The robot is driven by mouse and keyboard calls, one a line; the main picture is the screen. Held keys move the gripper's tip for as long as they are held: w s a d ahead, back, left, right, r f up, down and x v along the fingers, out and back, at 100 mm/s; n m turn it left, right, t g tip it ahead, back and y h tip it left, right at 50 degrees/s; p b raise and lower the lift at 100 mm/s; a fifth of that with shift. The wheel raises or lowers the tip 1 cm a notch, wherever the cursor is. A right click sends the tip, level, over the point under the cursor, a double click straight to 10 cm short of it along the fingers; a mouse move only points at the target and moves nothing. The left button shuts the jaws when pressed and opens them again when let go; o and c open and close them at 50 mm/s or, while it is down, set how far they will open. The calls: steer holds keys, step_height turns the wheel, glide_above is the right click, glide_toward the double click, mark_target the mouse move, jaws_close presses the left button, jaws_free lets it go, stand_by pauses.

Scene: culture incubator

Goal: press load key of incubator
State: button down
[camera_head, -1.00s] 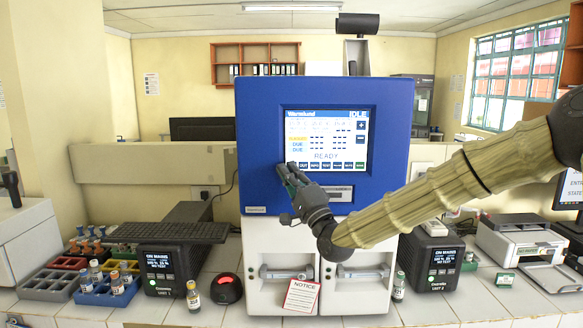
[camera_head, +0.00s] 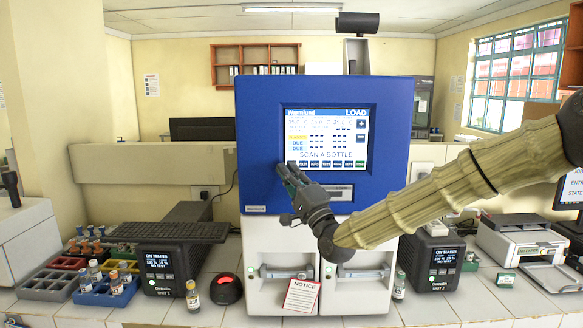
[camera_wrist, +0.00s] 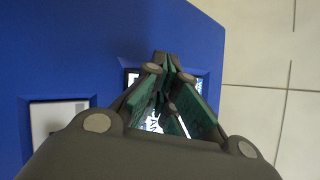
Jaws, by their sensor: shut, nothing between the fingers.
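The incubator (camera_head: 262,150) is a blue box with white lower doors, standing on the tiled bench. Its screen (camera_head: 330,125) reads "LOAD" at the top right and "SCAN A BOTTLE" lower down. A row of small keys runs along the screen's bottom edge; my fingers cover its left end, so I cannot read the key there. My gripper (camera_head: 284,172) is shut and empty, its tips at the lower left corner of the screen. In the wrist view the closed fingers (camera_wrist: 166,68) reach over the screen, hiding most of it. I cannot tell whether the tips touch the panel.
A notice card (camera_head: 301,296) leans at the lower doors. A small bottle (camera_head: 192,296) and a black device with a red light (camera_head: 227,289) stand left of the incubator. Bottle racks (camera_head: 103,293) are farther left. A printer (camera_head: 520,240) stands at the right.

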steer(key=shift+s, duration=0.2)
steer(key=shift+s+b, duration=0.8)
steer(key=shift+s, duration=1.65)
